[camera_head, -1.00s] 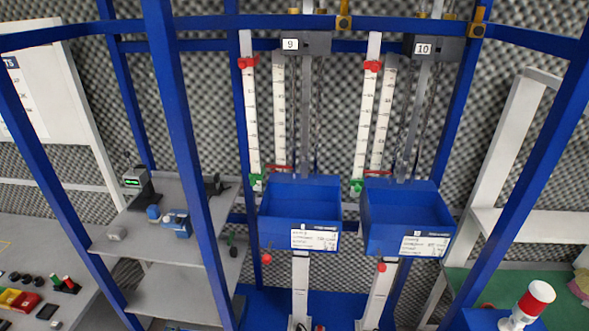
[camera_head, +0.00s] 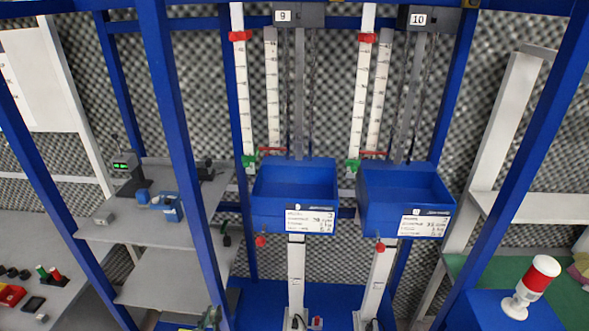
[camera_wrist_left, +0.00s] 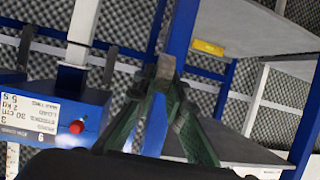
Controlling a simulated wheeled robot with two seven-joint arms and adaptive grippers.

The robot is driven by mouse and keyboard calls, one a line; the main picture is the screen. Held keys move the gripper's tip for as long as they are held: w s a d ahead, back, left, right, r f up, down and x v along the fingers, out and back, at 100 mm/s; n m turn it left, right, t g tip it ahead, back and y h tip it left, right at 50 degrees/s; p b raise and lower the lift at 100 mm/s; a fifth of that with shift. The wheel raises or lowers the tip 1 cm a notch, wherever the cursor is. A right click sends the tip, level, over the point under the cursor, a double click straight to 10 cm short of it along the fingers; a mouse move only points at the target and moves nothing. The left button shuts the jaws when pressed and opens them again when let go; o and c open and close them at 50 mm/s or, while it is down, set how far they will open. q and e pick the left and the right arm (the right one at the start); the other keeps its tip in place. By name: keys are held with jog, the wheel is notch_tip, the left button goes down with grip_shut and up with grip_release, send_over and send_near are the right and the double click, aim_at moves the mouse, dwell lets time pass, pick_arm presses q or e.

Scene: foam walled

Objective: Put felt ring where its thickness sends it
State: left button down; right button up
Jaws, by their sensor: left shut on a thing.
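My left gripper (camera_wrist_left: 160,85) has green fingers closed on a small grey-brown piece, the felt ring (camera_wrist_left: 166,66), seen edge-on in the left wrist view. In the head view the left gripper (camera_head: 211,317) shows only as a tip at the bottom edge, below the blue bins; the ring cannot be made out there. Bin 9 (camera_head: 268,219) and bin 10 (camera_head: 385,222) are blue, open-topped, and look empty. Each has a white label on its front, and the gripper is apart from both. My right gripper is not in view.
White scales (camera_head: 242,90) with red and green markers rise behind the bins. A red-and-white beacon (camera_head: 535,280) stands at lower right.

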pick_arm(q)
jog(key=shift+s+d+r+b, duration=0.2)
jog(key=shift+d+r+b, duration=0.05)
jog(key=shift+d, duration=0.45)
jog(key=shift+s+d+r+b, duration=0.15)
jog(key=shift+d+r+b, duration=0.1)
jog(key=shift+d, duration=0.4)
